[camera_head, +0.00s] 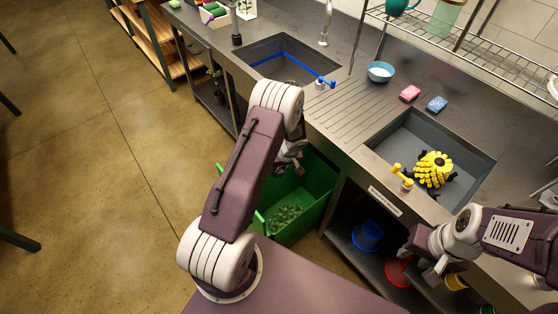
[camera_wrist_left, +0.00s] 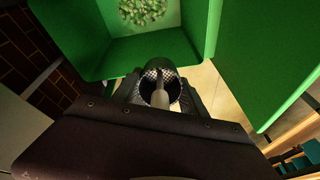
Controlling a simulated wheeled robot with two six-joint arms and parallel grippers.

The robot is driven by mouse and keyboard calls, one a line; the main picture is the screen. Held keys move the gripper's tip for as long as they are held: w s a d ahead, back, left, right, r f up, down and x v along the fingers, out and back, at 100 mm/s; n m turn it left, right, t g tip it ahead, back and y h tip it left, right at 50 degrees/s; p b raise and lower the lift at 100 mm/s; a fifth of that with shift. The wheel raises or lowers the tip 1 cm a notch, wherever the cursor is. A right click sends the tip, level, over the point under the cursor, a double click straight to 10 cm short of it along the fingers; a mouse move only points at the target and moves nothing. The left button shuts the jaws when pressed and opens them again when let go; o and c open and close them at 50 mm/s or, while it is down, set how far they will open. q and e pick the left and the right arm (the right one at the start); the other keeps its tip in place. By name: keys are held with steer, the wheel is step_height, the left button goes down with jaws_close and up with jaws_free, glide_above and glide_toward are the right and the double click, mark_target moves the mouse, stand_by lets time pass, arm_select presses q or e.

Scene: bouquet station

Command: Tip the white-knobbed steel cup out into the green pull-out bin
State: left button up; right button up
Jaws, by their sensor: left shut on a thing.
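The green pull-out bin (camera_head: 312,192) stands pulled out below the counter, with leafy green scraps (camera_head: 285,217) on its floor. The left wrist view also shows the bin (camera_wrist_left: 150,52) and the scraps (camera_wrist_left: 145,10). My left gripper (camera_wrist_left: 160,100) is shut on the white-knobbed steel cup (camera_wrist_left: 152,73), whose pale knob (camera_wrist_left: 160,97) shows against a dark round opening. In the head view my left gripper (camera_head: 290,162) is over the bin, and my arm hides most of the cup. My right gripper (camera_head: 430,268) is at the lower right, by the counter front.
The counter edge and an open shelf with a blue bucket (camera_head: 368,236) and a red bucket (camera_head: 398,270) lie right of the bin. A yellow and black object (camera_head: 434,169) sits in the right sink (camera_head: 395,133). Floor left of the bin is clear.

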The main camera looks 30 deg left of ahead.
arm_select(q)
steer(key=shift+s+r+g+h+p, duration=0.15)
steer(key=shift+h+p, duration=0.35)
steer(key=shift+p, duration=2.15)
steer(key=shift+w+r+g+h+p, duration=0.2)
steer(key=shift+h+p, duration=0.3)
steer(key=shift+p, duration=2.15)
steer(key=shift+a+f+b, duration=0.15)
steer(key=shift+f+b, duration=0.35)
steer(key=shift+b, duration=0.25)
steer(key=shift+d+r+g+h, duration=0.1)
steer(key=shift+d+g+h, duration=0.15)
steer(key=shift+h, duration=0.35)
